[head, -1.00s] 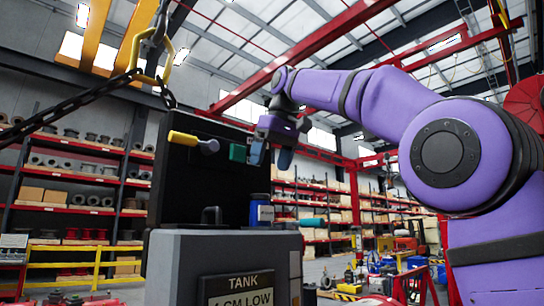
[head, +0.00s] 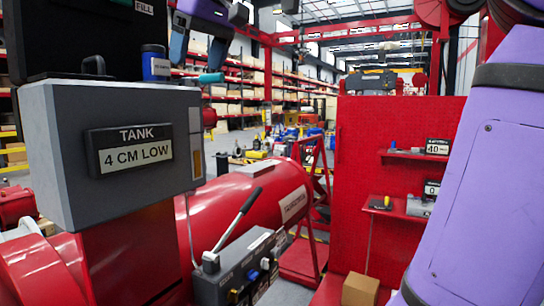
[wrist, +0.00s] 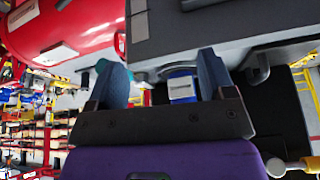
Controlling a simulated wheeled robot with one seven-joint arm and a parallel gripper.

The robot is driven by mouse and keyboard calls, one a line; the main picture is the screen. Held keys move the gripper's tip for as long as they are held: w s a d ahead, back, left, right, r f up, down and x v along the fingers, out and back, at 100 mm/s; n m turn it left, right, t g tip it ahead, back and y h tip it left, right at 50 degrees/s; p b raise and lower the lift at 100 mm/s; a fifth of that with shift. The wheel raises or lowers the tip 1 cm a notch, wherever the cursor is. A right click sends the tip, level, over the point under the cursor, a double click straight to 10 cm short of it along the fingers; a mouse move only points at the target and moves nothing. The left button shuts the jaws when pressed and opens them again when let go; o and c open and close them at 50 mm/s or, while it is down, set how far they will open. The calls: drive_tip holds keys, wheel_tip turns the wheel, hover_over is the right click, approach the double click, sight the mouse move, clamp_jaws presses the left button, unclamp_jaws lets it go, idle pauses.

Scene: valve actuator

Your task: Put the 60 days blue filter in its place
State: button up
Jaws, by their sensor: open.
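A blue filter canister (head: 155,65) with a dark cap and a pale label stands upright at the right end of the grey tank's top (head: 60,100). My gripper (head: 198,47) hangs to the right of it at the top of the head view, partly cut off by the frame edge. In the wrist view the filter (wrist: 183,88) shows between my two open dark fingers (wrist: 170,82), and the gripper body hides part of it. I cannot tell how far it is from the fingers. Nothing is held. The label's words are too small to read.
A red panel (head: 385,120) at right has small shelves with labels (head: 437,147) reading "40" and "0". A teal part (head: 212,78) sits right of the filter. A lever unit (head: 235,270), a red cylinder (head: 260,195) and a cardboard box (head: 360,289) are lower down.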

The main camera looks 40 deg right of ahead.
drive_tip(key=s+f, duration=0.5)
drive_tip(key=f, duration=0.4)
drive_tip(key=s+d+f+m, duration=0.1)
drive_tip(key=s+f, duration=0.5)
drive_tip(key=f, duration=0.4)
drive_tip(key=s+d+f+h, duration=0.1)
drive_tip(key=s+f, duration=0.5)
drive_tip(key=f, duration=0.3)
drive_tip(key=shift+d+f+m+t, duration=0.2)
drive_tip(key=shift+f+m+t, duration=0.1)
drive_tip(key=shift+m, duration=0.1)
